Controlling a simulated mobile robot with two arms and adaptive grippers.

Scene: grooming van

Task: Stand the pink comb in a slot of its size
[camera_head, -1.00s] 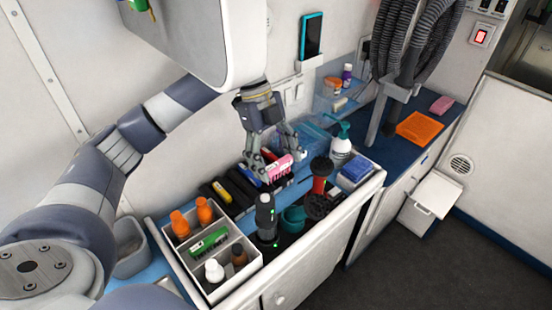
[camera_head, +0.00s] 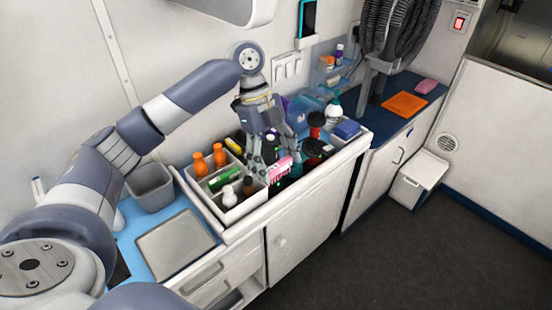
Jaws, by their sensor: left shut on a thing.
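The pink comb (camera_head: 280,169) is in my left gripper (camera_head: 268,164), which is shut on it. The comb is tilted and shows above the front part of the counter, beside the white compartment caddy (camera_head: 241,210). The black slotted rack is mostly hidden behind my gripper; a yellow-and-black item (camera_head: 233,146) shows at its left end. I cannot see the free slots or their widths from here. My right gripper is not in view.
The caddy holds orange bottles (camera_head: 199,163), a green brush (camera_head: 224,178) and small bottles. Right of my gripper stand a dark round brush (camera_head: 316,150), a pump bottle (camera_head: 333,111) and a blue box (camera_head: 347,129). A grey bin (camera_head: 150,187) is at left.

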